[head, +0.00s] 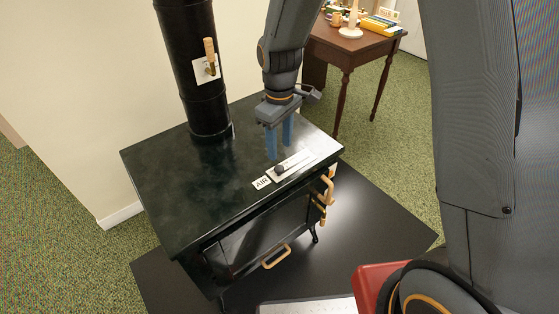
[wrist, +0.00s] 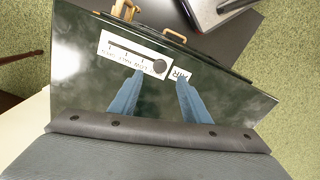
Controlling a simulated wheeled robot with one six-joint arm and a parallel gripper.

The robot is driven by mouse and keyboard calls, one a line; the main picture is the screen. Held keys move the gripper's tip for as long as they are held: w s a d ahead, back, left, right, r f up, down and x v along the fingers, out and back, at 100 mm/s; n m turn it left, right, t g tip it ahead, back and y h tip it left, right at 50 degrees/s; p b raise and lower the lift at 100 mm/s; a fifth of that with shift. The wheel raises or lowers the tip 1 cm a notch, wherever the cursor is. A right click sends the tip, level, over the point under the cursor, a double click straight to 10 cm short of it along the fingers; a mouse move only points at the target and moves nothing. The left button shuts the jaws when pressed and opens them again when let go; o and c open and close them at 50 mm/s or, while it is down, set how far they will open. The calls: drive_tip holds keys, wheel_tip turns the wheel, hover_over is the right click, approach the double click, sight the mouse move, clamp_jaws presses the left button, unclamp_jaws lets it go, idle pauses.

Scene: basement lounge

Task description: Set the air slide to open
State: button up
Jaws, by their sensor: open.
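The air slide is a pale plate (head: 293,166) with a dark slot on the black stove's top, near its front edge. Its round dark knob (head: 279,170) sits at the slot's end nearest the AIR label (head: 262,183). In the wrist view the plate (wrist: 122,48) carries small upside-down lettering, too small to read surely, and the knob (wrist: 160,66) is at the right end of the slot. My gripper (head: 279,152) is open and empty, pointing down just behind the slide. In the wrist view its blue fingertips (wrist: 159,77) lie either side of the knob's line, apart from it.
The black stovepipe (head: 193,70) rises at the stove's back left, with a wooden-handled damper (head: 210,57). Wooden-coloured handles (head: 326,190) stick out at the stove's front. A wooden table (head: 345,50) with books stands behind. The stove top (head: 185,185) left of the slide is clear.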

sight(280, 168)
wheel_tip(280, 168, down, 8)
drive_tip(key=shift+r+p, duration=0.2)
drive_tip(key=shift+p, duration=0.25)
clamp_jaws()
